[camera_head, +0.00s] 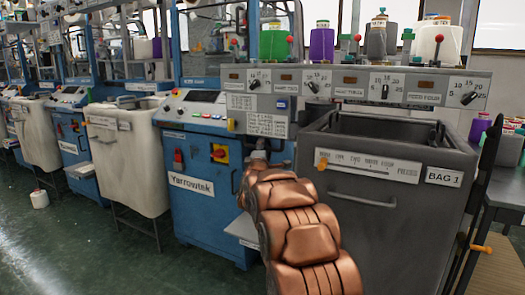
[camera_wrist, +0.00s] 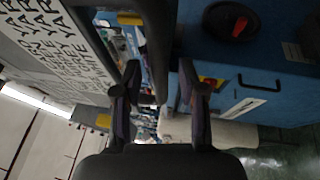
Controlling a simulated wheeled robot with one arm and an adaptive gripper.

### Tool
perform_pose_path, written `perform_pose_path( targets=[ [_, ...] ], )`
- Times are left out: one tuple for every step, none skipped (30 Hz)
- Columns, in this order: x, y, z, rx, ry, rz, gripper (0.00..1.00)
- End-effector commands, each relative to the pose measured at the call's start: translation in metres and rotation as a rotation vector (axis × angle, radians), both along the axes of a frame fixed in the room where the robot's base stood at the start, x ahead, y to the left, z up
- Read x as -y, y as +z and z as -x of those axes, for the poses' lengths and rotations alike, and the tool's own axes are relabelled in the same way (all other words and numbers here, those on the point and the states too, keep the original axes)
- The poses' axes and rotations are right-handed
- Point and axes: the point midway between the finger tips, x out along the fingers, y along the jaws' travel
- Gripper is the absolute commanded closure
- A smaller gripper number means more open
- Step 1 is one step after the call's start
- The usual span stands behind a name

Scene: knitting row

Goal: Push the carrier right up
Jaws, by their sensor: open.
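My arm reaches forward in the head view, and my gripper (camera_head: 257,156) is small and partly hidden at its far end, in front of the blue machine's signs. A dark upright bar stands just beyond the fingertips, beside a narrow opening. A yellow piece (camera_wrist: 130,18) sits at the top of that opening; I cannot tell whether it is the carrier. I cannot make out the carrier for certain in either view.
The blue machine (camera_head: 205,185) has a red-and-yellow switch (camera_head: 219,153). A grey bin (camera_head: 380,210) labelled BAG 1 stands right of my arm, below a panel of dials (camera_head: 385,92). Yarn cones (camera_head: 321,44) stand above. A white bin (camera_head: 130,160) is at left. The floor at left is mostly clear.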

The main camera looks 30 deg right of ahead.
Motion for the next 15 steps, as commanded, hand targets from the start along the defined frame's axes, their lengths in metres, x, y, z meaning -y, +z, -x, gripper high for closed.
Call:
perform_pose_path(
  targets=[
    [0.0016, -0.0009, -0.0019, -0.001, 0.0, -0.001, 0.59],
    [0.0022, -0.0009, -0.0026, -0.001, 0.0, -0.001, 0.59],
    [0.0029, -0.0009, -0.0035, -0.001, 0.0, -0.001, 0.59],
    [0.0034, -0.0008, -0.0039, -0.002, 0.0, -0.001, 0.59],
    [0.0037, -0.0006, -0.0042, -0.001, 0.0, -0.001, 0.59],
    [0.004, -0.0003, -0.0045, -0.001, -0.001, -0.001, 0.59],
    [0.0041, -0.0003, -0.0046, -0.001, 0.0, 0.0, 0.59],
    [0.0042, 0.0, -0.0048, -0.001, -0.001, 0.0, 0.59],
    [0.0042, 0.0001, -0.0047, -0.001, -0.001, 0.0, 0.59],
    [0.0042, 0.0001, -0.0047, -0.001, -0.001, 0.0, 0.59],
    [0.0042, 0.0002, -0.0047, -0.001, -0.001, 0.0, 0.59],
    [0.0042, 0.0003, -0.0047, -0.001, -0.001, -0.001, 0.59],
    [0.0042, 0.0004, -0.0047, -0.001, -0.001, -0.001, 0.59],
    [0.0042, 0.0004, -0.0047, -0.001, -0.001, -0.001, 0.59],
    [0.0042, 0.0005, -0.0046, -0.001, -0.001, -0.001, 0.63]
  ],
)
